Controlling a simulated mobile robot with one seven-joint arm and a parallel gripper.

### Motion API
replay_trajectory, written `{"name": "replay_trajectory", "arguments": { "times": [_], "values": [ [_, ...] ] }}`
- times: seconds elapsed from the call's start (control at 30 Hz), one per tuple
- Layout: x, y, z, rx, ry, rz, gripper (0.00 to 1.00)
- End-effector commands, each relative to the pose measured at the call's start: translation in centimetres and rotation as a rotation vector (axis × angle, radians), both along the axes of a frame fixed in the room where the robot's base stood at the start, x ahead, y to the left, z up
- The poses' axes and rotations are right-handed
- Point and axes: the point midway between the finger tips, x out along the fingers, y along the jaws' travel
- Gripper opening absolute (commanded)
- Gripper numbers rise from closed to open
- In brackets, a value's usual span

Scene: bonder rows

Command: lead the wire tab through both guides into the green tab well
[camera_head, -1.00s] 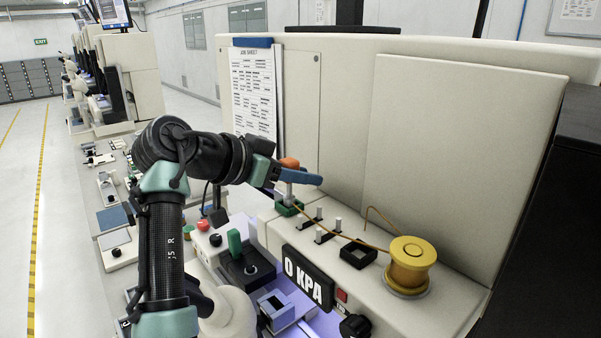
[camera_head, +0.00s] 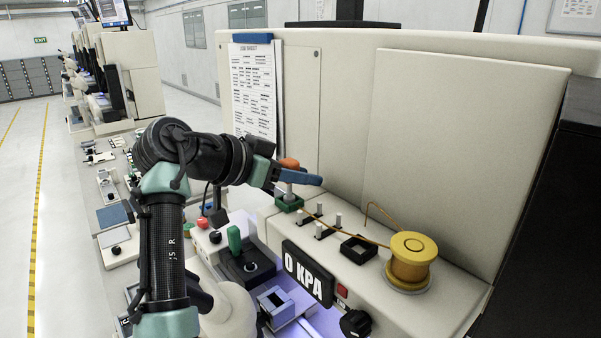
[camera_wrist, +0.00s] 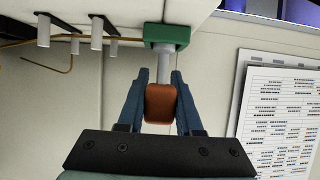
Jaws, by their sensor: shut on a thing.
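The green tab well (camera_head: 290,204) stands on the machine's top ledge and also shows in the wrist view (camera_wrist: 181,36). My gripper (camera_head: 304,178) is over it, with its blue fingers (camera_wrist: 159,82) shut on the orange grip of the wire tab (camera_wrist: 160,103). The tab's grey stem points at the well and its end meets or overlaps the well's opening; I cannot tell how deep it sits. The copper wire (camera_head: 350,238) runs from the spool past the two guides, pairs of grey posts (camera_head: 319,230) (camera_head: 303,217), towards the well. In the wrist view the wire passes among the posts (camera_wrist: 97,32).
The yellow wire spool (camera_head: 410,262) stands at the right of the ledge. A tall cream panel (camera_head: 450,150) rises behind. A job sheet (camera_head: 253,90) hangs at the back left. A "0 KPA" display (camera_head: 307,275) is below.

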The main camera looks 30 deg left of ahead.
Motion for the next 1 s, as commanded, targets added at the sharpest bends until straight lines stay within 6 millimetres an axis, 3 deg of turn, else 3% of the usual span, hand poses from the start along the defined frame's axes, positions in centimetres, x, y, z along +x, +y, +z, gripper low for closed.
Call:
{"name": "replay_trajectory", "arguments": {
  "times": [0.37,0.4,0.6,1.0],
  "values": [
    [0.00,-0.01,-0.46,-0.001,0.002,0.000,0.00],
    [0.00,-0.02,-0.47,-0.001,0.002,0.000,0.38],
    [-0.01,-0.01,-0.42,-0.001,0.002,0.000,0.69],
    [0.00,0.00,-0.34,0.000,0.000,0.000,0.69]
  ]
}}
